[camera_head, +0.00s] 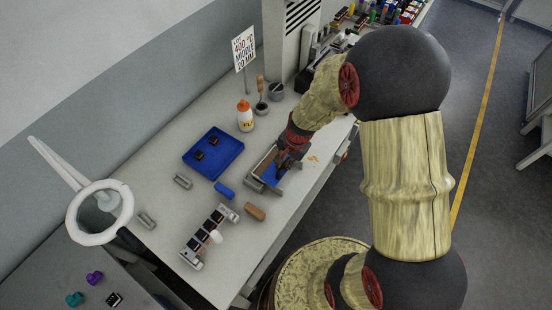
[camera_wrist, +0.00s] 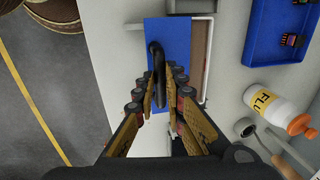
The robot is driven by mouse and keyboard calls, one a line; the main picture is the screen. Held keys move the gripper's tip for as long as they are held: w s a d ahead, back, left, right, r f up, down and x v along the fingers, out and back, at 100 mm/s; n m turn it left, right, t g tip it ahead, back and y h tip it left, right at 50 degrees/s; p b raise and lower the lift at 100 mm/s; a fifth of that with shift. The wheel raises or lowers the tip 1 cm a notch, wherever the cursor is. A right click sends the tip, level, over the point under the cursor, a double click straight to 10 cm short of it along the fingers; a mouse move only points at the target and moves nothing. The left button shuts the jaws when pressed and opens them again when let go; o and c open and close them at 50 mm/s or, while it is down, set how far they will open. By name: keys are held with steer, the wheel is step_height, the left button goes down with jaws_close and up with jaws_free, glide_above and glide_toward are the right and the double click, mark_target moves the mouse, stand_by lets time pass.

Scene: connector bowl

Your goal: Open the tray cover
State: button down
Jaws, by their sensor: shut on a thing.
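The tray (camera_head: 254,184) is a small grey box near the front edge of the bench. Its blue cover (camera_head: 267,175) lies over part of it and shows in the wrist view (camera_wrist: 178,40) as a flat blue panel. A brown strip of the tray's inside (camera_wrist: 202,50) shows along the cover's right side in the wrist view. A black loop handle (camera_wrist: 154,58) stands on the cover. My gripper (camera_head: 286,158) is over the cover, with its two fingers (camera_wrist: 158,88) shut on the handle. The fingers and wrist hide the cover's near end.
A blue bin (camera_head: 226,148) with dark parts and an orange-capped bottle (camera_head: 245,116) stand left of the tray. A blue block (camera_head: 225,190), a brown block (camera_head: 255,212) and a row of black parts (camera_head: 208,238) lie in front. A signpost (camera_head: 244,49) stands behind.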

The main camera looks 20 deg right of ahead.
steer(key=shift+s+d, duration=0.9)
steer(key=shift+s, duration=0.3)
steer(key=c, duration=1.8)
jaws_free()
steer(key=shift+c, duration=0.2)
steer(key=shift+r, duration=0.1)
step_height(320, 180, up, 12)
steer(key=s+d, duration=0.1)
steer(key=s, duration=0.1)
steer(key=shift+d, duration=0.2)
steer(key=shift+f, duration=0.2)
